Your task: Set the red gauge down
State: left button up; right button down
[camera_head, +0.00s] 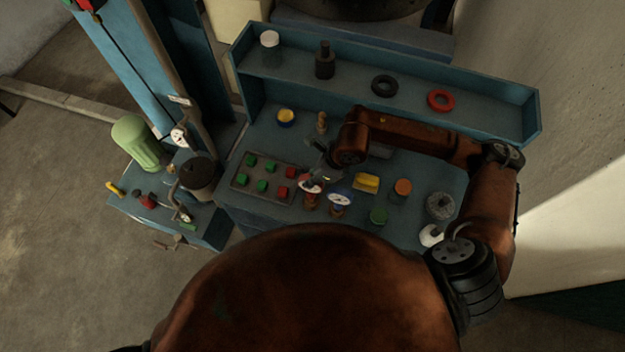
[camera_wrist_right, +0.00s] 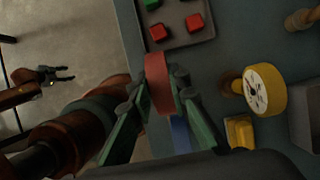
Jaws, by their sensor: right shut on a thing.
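The red gauge (camera_head: 311,186) has a round dial and is at the front of the blue bench, between the button tray and the blue gauge (camera_head: 340,197). My right gripper (camera_head: 320,176) is shut on it. In the right wrist view the red gauge (camera_wrist_right: 157,82) sits between the two fingers, its red rim seen edge-on. I cannot tell whether its base touches the bench. The blue gauge (camera_wrist_right: 180,134) shows just behind it there, partly hidden by a finger. My left gripper (camera_wrist_right: 66,74) shows in the right wrist view, open and empty over the floor.
A grey tray (camera_head: 238,183) of green and red blocks lies left of the red gauge. A yellow block (camera_head: 366,182), orange cylinder (camera_head: 403,187) and green cylinder (camera_head: 378,215) stand to the right. A yellow gauge (camera_head: 286,116) is farther back. The rear shelf (camera_head: 345,83) holds rings and jars.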

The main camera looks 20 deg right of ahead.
aim_at(311, 190)
jog(key=shift+w+d+f, duration=0.2)
jog(key=shift+f, duration=0.1)
jog(key=f, duration=0.3)
jog(key=shift+s+d+f+p, duration=0.1)
jog(key=shift+s+f+p, duration=0.05)
jog(key=shift+s+p, duration=0.25)
jog(key=shift+w+f, duration=0.25)
jog(key=shift+w, duration=0.1)
jog(key=c, duration=2.2)
grip_release()
jog(key=shift+f, duration=0.1)
jog(key=o, duration=0.4)
jog(key=shift+d+r, duration=0.15)
jog(key=shift+r, duration=0.05)
jog(key=shift+a+r, duration=0.1)
jog(key=shift+a, duration=0.1)
